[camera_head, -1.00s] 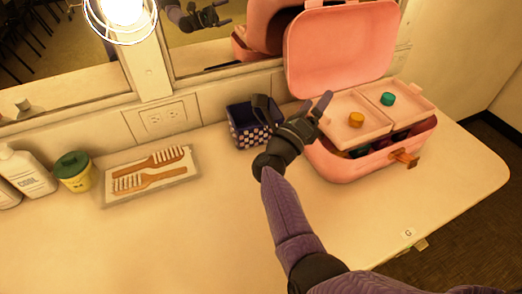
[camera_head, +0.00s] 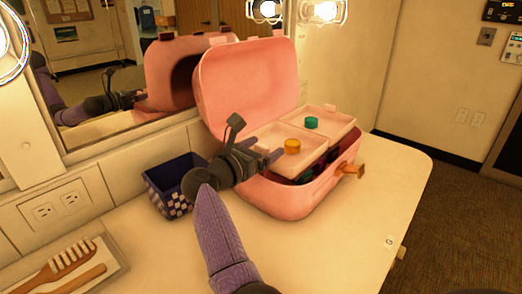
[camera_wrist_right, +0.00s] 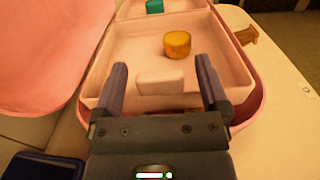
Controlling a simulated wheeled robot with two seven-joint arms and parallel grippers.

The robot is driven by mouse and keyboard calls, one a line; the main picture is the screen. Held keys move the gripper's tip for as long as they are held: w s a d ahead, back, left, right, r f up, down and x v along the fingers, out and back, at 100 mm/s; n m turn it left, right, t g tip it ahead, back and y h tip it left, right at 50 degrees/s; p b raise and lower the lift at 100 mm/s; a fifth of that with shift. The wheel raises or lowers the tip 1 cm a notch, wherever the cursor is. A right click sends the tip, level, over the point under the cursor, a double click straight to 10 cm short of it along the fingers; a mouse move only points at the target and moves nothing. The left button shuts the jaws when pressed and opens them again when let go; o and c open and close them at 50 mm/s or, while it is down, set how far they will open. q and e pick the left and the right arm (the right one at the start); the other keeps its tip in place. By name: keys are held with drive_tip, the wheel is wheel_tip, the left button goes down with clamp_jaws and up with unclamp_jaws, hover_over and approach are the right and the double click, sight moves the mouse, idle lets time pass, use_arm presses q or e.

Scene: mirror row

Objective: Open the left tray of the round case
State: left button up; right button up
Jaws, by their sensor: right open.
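The round case (camera_head: 285,201) is pink and stands on the counter with its lid (camera_head: 243,87) raised. The left tray (camera_head: 270,139) holds an orange round jar (camera_head: 292,146). The right tray (camera_head: 337,119) holds a teal jar (camera_head: 311,123). Both trays sit over the case's dark contents. My right gripper (camera_head: 264,152) is at the left tray's outer side. In the right wrist view its open fingers (camera_wrist_right: 163,78) stand on either side of the left tray's pale tab (camera_wrist_right: 160,82), with gaps visible. My left gripper is not in view.
A blue checkered box (camera_head: 172,187) stands left of the case, close to my right wrist. A latch (camera_head: 350,169) sticks out at the case's front. A holder with brushes (camera_head: 75,267) lies at lower left. The mirror (camera_head: 110,75) reflects my arm. Counter space in front is clear.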

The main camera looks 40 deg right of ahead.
clamp_jaws()
idle(0.3)
